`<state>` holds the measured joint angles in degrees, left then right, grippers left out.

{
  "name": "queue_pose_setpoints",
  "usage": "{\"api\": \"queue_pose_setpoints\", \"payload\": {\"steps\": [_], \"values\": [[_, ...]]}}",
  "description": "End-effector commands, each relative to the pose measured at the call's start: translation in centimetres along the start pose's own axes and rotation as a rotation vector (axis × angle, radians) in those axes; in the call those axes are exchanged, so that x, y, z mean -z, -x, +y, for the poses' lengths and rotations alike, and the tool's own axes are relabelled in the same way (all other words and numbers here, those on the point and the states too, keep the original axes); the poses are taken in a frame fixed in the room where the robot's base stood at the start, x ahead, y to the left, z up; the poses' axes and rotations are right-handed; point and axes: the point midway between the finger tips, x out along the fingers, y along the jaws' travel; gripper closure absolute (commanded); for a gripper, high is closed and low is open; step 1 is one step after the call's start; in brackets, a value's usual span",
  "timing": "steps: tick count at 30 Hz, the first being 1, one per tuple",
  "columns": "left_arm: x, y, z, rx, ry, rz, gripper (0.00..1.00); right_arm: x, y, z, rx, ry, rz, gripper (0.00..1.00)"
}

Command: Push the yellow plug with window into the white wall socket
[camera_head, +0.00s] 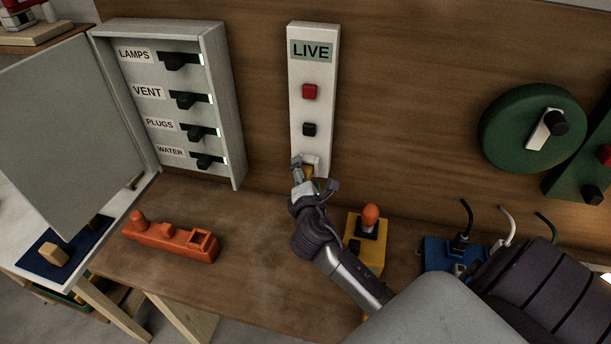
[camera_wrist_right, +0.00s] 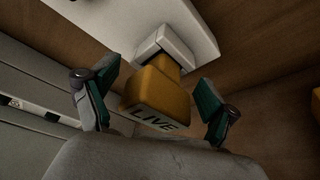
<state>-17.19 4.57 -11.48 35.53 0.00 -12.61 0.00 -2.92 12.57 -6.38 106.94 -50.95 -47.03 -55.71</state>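The yellow plug (camera_wrist_right: 155,100) fills the middle of the right wrist view, its dark "LIVE" lettering facing me. Its far end meets the white wall socket (camera_wrist_right: 163,43); I cannot tell how deep it sits. In the head view the socket (camera_head: 312,160) is at the foot of the white LIVE panel, and the plug (camera_head: 308,173) is mostly hidden by my right gripper (camera_head: 309,175). In the wrist view my right gripper (camera_wrist_right: 150,102) is open, its green-padded fingers on both sides of the plug with gaps between. My left gripper is not in view.
The LIVE panel (camera_head: 315,70) carries a red button and a black button. A breaker box (camera_head: 222,100) with an open door stands left. An orange part (camera_head: 170,238), a yellow joystick box (camera_head: 377,245) and a blue box (camera_head: 437,254) with cables are on the wooden bench.

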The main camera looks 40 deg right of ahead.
Motion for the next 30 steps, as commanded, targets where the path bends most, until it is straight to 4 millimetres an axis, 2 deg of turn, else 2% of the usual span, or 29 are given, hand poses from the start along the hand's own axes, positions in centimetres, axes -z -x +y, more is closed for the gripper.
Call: {"api": "queue_pose_setpoints", "payload": {"steps": [10, 14, 17, 24, 30], "values": [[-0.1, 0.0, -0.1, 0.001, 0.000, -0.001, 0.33, 0.1, 0.1, -0.1, 0.002, 0.000, 0.001, 0.03], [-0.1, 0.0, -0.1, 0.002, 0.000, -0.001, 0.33, 0.1, 1.0, -0.1, 0.002, 0.000, 0.003, 0.03], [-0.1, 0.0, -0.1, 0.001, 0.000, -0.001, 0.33, 0.1, 2.6, -0.1, 0.002, 0.000, 0.003, 0.03], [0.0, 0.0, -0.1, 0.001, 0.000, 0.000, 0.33, 0.1, 7.8, -0.1, 0.003, -0.001, 0.003, 0.03], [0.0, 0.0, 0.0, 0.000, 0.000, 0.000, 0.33, 0.1, 10.9, -0.1, 0.002, 0.000, 0.002, 0.03]]}}
